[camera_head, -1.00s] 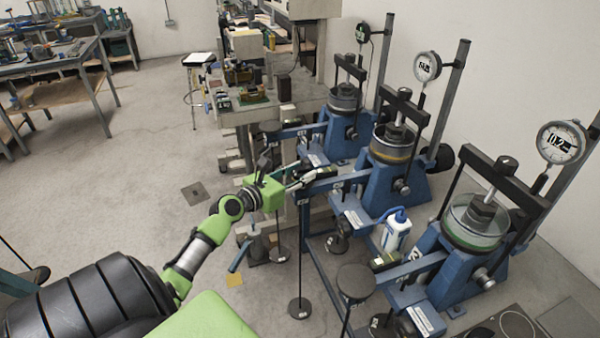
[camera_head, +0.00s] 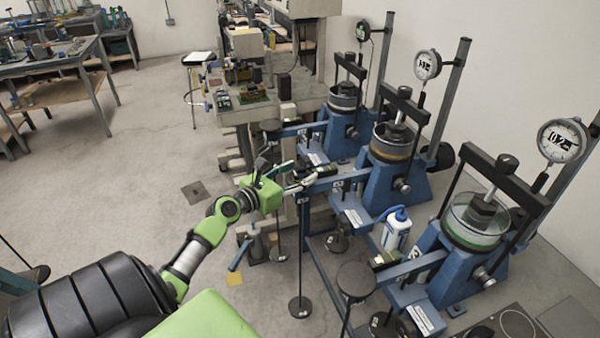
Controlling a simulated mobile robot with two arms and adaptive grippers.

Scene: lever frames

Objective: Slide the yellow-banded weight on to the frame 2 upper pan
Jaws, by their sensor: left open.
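My left gripper (camera_head: 302,178), with a green body, is at the free end of the middle frame's blue lever (camera_head: 345,180). Its fingers are open. The middle blue frame (camera_head: 395,190) has a yellow ring round its cell; I take it as frame 2, but its number is too small to read. A thin rod (camera_head: 300,245) hangs below the lever end, with a dark lower pan (camera_head: 300,308) near the floor. The upper pan there is not clear behind the gripper. I cannot pick out the yellow-banded weight. My right gripper is not in view.
The near blue frame (camera_head: 458,262) has a dark round pan (camera_head: 356,279) at its lever end. A white bottle (camera_head: 396,232) with a blue cap stands between the near and middle frames. The far frame (camera_head: 342,132) is by a bench (camera_head: 245,115).

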